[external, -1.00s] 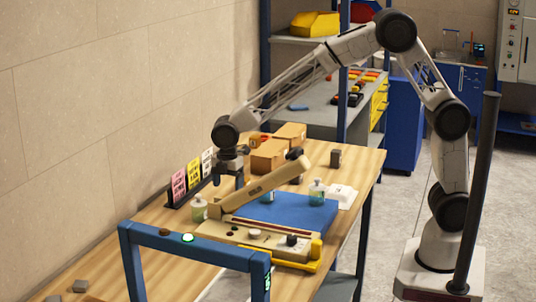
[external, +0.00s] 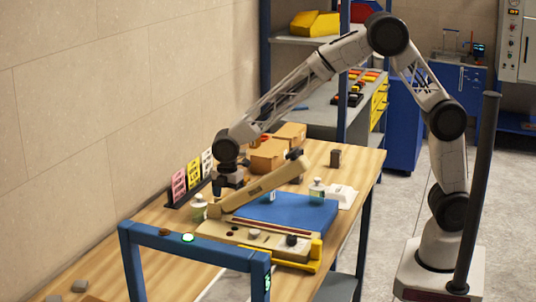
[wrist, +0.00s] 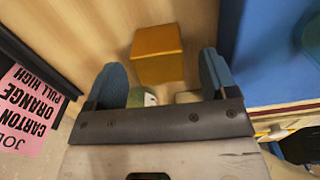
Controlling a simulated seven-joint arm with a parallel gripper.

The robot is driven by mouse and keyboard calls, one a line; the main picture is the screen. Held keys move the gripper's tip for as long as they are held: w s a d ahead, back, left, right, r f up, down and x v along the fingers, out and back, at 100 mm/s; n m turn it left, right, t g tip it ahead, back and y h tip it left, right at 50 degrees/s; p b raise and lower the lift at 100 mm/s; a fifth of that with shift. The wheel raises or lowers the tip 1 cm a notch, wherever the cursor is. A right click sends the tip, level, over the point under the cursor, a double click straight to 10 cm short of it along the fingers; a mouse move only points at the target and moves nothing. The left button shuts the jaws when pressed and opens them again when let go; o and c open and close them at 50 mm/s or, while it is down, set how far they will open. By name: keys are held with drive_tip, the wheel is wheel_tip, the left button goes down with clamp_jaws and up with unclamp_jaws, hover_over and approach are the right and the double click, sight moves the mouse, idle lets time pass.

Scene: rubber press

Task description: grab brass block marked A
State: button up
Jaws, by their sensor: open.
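A brass-coloured block (wrist: 158,55) stands on the wooden table in the wrist view. No letter A can be made out on the faces I see. My gripper (wrist: 162,80) is open, with one blue-grey finger to the left and one to the right of the block's near side. The block lies just beyond the fingertips in the picture, and I cannot tell how far below them it is. In the external view my gripper (external: 228,190) hangs low behind the beige press lever, and the block is hidden there.
The tan lever (external: 262,187) and blue mat (external: 290,212) are close to my gripper. A jar (external: 199,210) stands just left of it. Coloured cards (external: 179,186) stand by the wall. Cardboard boxes (external: 268,157) sit behind.

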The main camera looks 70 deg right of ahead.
drive_tip(key=shift+f, duration=1.45)
drive_tip(key=c, duration=1.3)
drive_tip(key=shift+r, duration=0.2)
drive_tip(key=shift+r, duration=4.9)
